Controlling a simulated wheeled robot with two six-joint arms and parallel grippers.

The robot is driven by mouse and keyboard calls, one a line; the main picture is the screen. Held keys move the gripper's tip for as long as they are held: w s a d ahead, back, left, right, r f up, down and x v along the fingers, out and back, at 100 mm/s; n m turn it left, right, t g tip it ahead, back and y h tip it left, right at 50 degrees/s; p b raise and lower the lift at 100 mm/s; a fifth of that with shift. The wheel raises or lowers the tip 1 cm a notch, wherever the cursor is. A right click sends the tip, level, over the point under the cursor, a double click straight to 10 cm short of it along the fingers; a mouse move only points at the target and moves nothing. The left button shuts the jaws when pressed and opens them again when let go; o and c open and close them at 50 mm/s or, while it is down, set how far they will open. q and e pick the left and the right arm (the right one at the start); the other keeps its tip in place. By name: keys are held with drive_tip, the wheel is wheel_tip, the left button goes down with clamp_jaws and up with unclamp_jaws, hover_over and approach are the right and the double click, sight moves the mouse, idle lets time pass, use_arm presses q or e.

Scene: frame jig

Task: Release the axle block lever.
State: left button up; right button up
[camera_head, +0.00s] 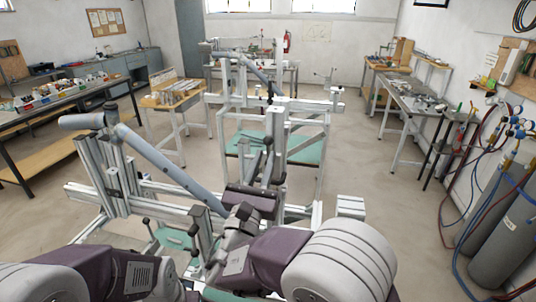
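The frame jig (160,190) stands in front of me, built of pale aluminium profiles with dark clamps. A blue-grey tube (170,165) slopes across it, down to the right. A small dark knob (268,141) shows on the upright at centre, beside my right gripper. Which part is the axle block lever is not clear at this size. My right gripper (264,163) is small and dark, beyond the purple wrist, close to the upright. Its fingers blend with the jig parts, so their opening and any contact are unclear. My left arm fills the lower left; its gripper cannot be made out.
Black-knobbed handles (147,222) stand low on the jig's left part. A green-topped table (258,146) stands behind it. Workbenches (415,106) line both sides. Gas cylinders (495,215) with hoses stand at right. The floor (390,205) right of the jig is clear.

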drive_tip(key=b+v, duration=0.1)
drive_tip(key=v, duration=0.4)
